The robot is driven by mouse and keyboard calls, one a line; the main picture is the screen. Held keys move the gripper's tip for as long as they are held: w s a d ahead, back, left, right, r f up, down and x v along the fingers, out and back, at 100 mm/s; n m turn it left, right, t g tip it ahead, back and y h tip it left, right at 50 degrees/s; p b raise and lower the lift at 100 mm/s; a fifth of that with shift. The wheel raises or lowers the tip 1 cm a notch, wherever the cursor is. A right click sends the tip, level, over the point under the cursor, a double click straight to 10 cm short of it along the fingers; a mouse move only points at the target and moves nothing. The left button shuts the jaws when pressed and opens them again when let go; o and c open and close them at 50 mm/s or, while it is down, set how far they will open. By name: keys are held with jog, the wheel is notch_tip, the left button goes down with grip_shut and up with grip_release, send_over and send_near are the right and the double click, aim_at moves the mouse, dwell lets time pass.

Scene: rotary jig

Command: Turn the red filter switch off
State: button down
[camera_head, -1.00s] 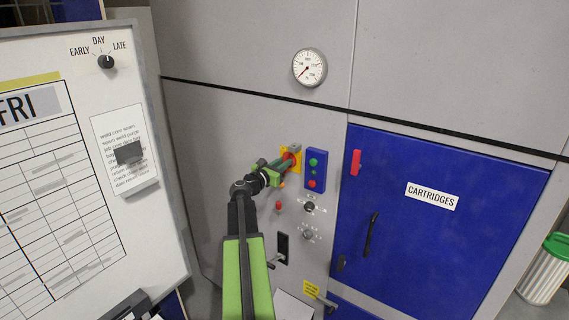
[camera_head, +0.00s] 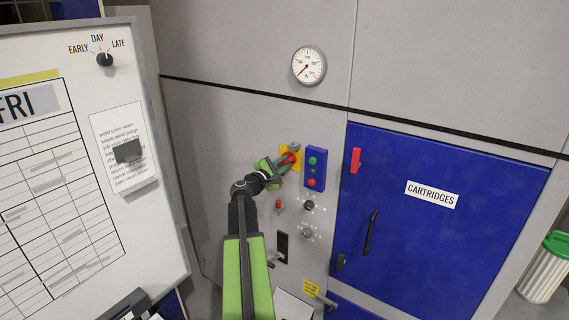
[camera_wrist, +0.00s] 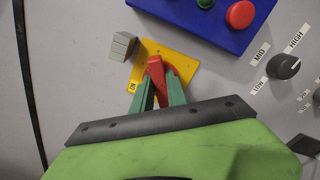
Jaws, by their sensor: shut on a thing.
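The red filter switch (camera_wrist: 156,68) is a red handle on a yellow plate (camera_wrist: 180,60) on the grey panel. My gripper (camera_wrist: 157,88) is shut on the red handle, with one green finger on each side of it. In the wrist view the handle stands nearly upright, leaning slightly left at its top. A label sits at the plate's lower left corner; I read it as "ON", though it is small. In the head view my gripper (camera_head: 281,163) covers part of the switch (camera_head: 290,157) and plate (camera_head: 292,148).
A blue button box (camera_head: 315,169) is just right of the switch. Dark knobs (camera_head: 309,205) and a small red toggle (camera_head: 278,205) are below. A grey block (camera_wrist: 123,46) is beside the plate. A blue cartridges door (camera_head: 430,240) is at right, a whiteboard (camera_head: 60,240) at left.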

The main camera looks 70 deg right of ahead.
jog(key=shift+s+a+f+m, duration=0.1)
jog(key=shift+s+f+m, duration=0.05)
jog(key=shift+m, duration=1.65)
jog(key=shift+s+a+f+m, duration=0.1)
jog(key=shift+s+f+m, duration=0.05)
jog(key=shift+m, duration=1.65)
jog(key=c, duration=1.3)
grip_release()
jog(key=shift+w, duration=0.1)
jog(key=v, duration=1.7)
jog(key=shift+w+a, duration=0.1)
jog(key=shift+a, duration=0.05)
